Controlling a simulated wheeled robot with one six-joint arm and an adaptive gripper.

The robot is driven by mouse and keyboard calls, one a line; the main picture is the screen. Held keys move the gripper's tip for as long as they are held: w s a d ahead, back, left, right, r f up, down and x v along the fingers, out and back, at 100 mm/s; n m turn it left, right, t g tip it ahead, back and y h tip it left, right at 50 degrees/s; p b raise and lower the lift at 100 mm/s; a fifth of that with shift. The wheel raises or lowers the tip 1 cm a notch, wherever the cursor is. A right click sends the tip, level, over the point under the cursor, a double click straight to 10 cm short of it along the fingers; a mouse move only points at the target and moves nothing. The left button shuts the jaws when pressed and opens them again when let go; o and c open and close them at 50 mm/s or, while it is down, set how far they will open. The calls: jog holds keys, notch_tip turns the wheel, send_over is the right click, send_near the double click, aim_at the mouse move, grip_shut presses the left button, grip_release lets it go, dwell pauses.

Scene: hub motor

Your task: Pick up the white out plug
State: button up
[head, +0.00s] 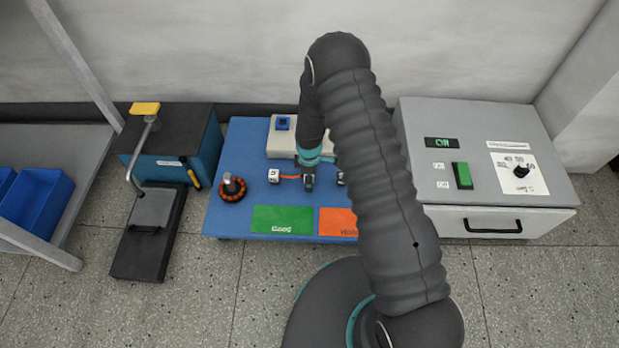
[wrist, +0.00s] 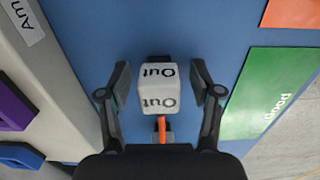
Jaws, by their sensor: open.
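The white out plug (wrist: 158,88) is a small white block marked "Out" on two faces. In the wrist view it shows between the two spread fingers of my gripper (wrist: 158,82), with a gap on each side. An orange cable (wrist: 161,128) runs from its lower end. In the head view my gripper (head: 308,181) is low over the blue table. The fingers' height relative to the plug is unclear.
Another white plug (head: 273,176) and a dark round part with an orange ring (head: 233,188) lie left. The green Good area (head: 283,219) and an orange area (head: 338,222) are in front. A pale box (head: 284,145) stands behind. A grey control box (head: 480,165) is right.

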jog(key=shift+f, duration=0.1)
jog(key=shift+c, duration=0.2)
grip_shut()
